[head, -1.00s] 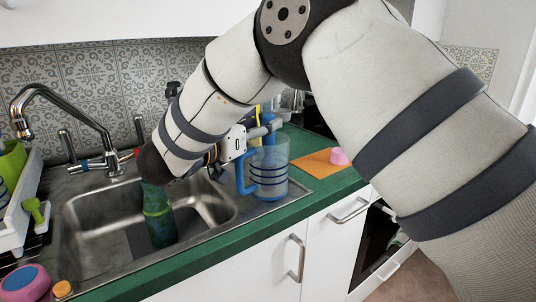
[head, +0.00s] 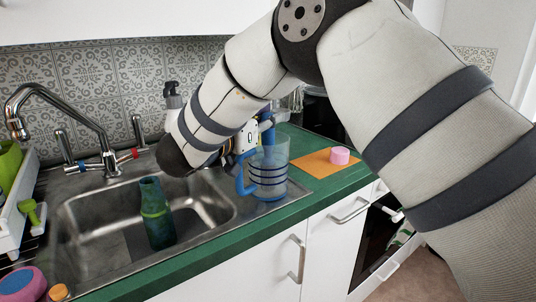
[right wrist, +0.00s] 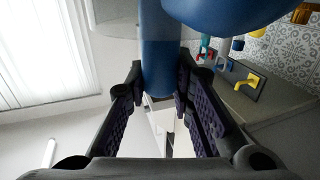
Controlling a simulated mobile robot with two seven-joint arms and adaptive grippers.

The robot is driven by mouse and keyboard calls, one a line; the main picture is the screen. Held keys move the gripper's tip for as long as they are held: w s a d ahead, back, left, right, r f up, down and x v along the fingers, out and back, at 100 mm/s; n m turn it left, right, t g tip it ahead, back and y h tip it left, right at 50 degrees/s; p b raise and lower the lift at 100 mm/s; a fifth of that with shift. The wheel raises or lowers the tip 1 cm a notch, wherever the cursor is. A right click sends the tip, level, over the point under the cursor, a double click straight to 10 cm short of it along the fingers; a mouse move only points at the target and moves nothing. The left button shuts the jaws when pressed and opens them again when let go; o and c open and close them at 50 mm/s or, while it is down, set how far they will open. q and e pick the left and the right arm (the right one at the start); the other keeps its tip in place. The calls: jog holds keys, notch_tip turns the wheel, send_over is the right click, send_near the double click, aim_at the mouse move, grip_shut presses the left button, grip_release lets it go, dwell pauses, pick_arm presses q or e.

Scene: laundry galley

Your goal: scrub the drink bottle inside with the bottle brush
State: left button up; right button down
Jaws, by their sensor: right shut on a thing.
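The drink bottle (head: 155,214), dark teal with a green band and an open top, stands slightly tilted in the sink. My right gripper (right wrist: 160,98) is shut on a blue cylindrical handle (right wrist: 160,55), which I take to be the bottle brush; it also shows in the head view (head: 269,133). I cannot make out bristles; a larger blue part lies close to the camera in the right wrist view. In the head view the gripper is right of the bottle, apart from it, partly hidden by my arm and a clear jug. My left gripper is not in view.
The clear jug (head: 270,172) with blue handle and dark bands stands right of the sink (head: 100,212). The faucet (head: 62,95) arches at the back left. A pump dispenser (head: 173,98) stands behind the sink. A pink item (head: 340,155) sits on an orange mat (head: 312,165).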

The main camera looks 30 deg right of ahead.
jog(key=shift+r, duration=2.55)
